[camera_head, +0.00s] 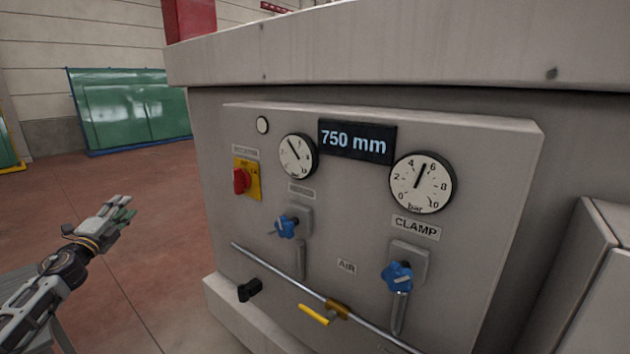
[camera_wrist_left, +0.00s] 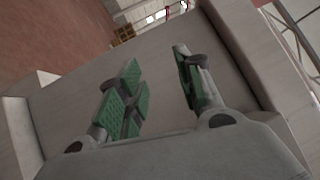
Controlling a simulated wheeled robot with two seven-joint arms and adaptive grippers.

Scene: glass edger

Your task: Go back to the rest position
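My left gripper (camera_head: 122,212) is at the left of the head view, over the reddish floor and apart from the machine panel. In the left wrist view the left gripper (camera_wrist_left: 160,88) shows its green-padded fingers spread apart, with nothing between them. The glass edger's grey control panel (camera_head: 350,225) fills the middle of the head view, with a 750 mm display (camera_head: 357,142), a left gauge (camera_head: 298,156) and a CLAMP gauge (camera_head: 422,183). My right gripper is not in either view.
Blue knobs (camera_head: 397,276), a red switch (camera_head: 241,181) and a yellow-handled valve (camera_head: 314,315) stick out from the panel. A grey cabinet (camera_head: 600,270) stands at the right. Green glass sheets (camera_head: 130,110) stand at the back left. The floor (camera_head: 140,260) left of the machine is clear.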

